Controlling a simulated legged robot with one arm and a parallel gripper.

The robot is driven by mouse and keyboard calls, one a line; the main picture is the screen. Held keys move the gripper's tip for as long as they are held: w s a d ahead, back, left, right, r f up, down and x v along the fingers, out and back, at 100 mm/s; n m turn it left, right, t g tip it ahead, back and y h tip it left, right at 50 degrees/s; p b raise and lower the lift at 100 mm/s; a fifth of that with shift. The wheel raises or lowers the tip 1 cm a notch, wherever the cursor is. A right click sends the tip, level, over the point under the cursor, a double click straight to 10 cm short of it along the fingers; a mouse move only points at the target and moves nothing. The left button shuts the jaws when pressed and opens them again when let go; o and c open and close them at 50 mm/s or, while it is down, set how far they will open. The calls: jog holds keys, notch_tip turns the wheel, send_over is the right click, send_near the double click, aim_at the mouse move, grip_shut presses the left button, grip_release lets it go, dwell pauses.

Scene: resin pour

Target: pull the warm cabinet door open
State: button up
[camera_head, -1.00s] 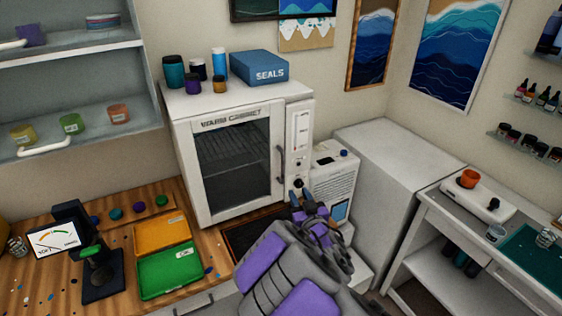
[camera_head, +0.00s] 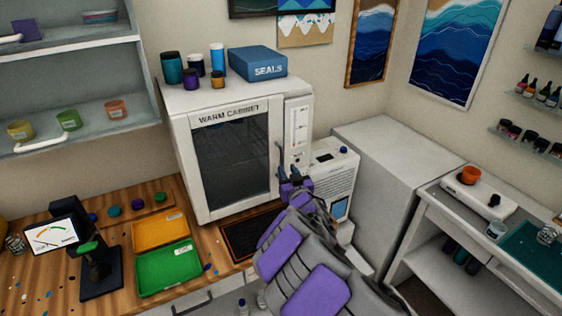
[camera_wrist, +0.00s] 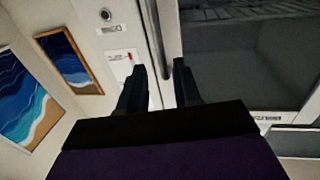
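The warm cabinet (camera_head: 222,212) is a white box on the wooden counter. Its dark-windowed door (camera_head: 232,160) looks closed. A grey vertical handle (camera_head: 279,160) is on the door's right side. My gripper (camera_head: 290,180) is at the lower part of this handle, with its fingers partly hidden in the head view. In the wrist view my gripper (camera_wrist: 160,70) has two dark fingers spread apart. The handle (camera_wrist: 153,35) runs down between the fingertips there. I cannot tell whether either finger touches it.
A blue SEALS box (camera_head: 258,65) and several jars stand on the cabinet top. A white labelled unit (camera_head: 332,175) stands close on the right. Orange (camera_head: 160,230) and green (camera_head: 168,268) trays and a gauge stand (camera_head: 95,270) are on the counter at left.

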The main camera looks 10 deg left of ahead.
aim_at(282, 161)
jog(key=x, duration=0.3)
jog(key=shift+w+a+f+b, duration=0.1)
jog(key=shift+w+a+b, duration=0.05)
jog(key=shift+w+b, duration=0.15)
jog(key=shift+b+x, duration=0.35)
jog(key=shift+x, duration=1.55)
jog(key=shift+c, duration=0.5)
grip_shut()
